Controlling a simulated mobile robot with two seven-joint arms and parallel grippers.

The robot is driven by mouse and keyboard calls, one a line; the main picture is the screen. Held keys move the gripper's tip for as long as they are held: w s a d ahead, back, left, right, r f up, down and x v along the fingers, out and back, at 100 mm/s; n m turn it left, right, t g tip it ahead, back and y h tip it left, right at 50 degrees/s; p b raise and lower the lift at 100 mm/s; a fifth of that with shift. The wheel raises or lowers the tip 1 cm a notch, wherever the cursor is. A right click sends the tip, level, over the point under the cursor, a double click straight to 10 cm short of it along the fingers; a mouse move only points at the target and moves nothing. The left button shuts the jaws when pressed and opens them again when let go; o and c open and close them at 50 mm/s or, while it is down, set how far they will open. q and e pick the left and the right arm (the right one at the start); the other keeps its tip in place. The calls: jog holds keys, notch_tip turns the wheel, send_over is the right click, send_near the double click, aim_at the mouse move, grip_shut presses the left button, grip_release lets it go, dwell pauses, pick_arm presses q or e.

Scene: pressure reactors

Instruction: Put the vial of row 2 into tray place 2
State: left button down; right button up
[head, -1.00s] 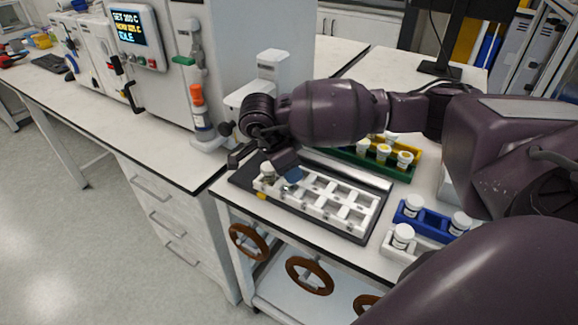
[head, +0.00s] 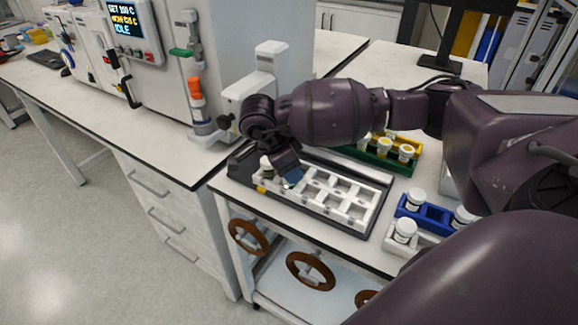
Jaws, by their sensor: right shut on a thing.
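The white tray (head: 318,208) with two rows of square places lies on a dark base plate on the bench. One white-capped vial (head: 266,166) stands in the tray's left end. My right gripper (head: 289,177) reaches down over the left part of the tray, just right of that vial. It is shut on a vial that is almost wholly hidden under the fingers. I cannot tell whether the held vial touches the tray place below it. My left gripper is not in view.
A blue rack (head: 433,217) and a white rack (head: 396,240) with white-capped vials stand right of the tray. A green rack (head: 372,160) and yellow rack with vials stand behind, partly covered by my arm. A white device (head: 262,82) stands behind the tray.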

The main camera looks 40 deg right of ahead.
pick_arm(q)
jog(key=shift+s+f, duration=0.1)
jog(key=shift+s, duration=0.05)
pick_arm(e)
jog(key=shift+f, duration=0.1)
jog(key=o, duration=0.6)
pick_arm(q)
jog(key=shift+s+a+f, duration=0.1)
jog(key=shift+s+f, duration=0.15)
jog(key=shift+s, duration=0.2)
pick_arm(e)
jog(key=o, duration=0.4)
jog(key=v, duration=0.3)
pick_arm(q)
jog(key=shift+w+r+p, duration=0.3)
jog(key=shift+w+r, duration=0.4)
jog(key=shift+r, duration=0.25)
pick_arm(e)
jog(key=shift+v, duration=3.95)
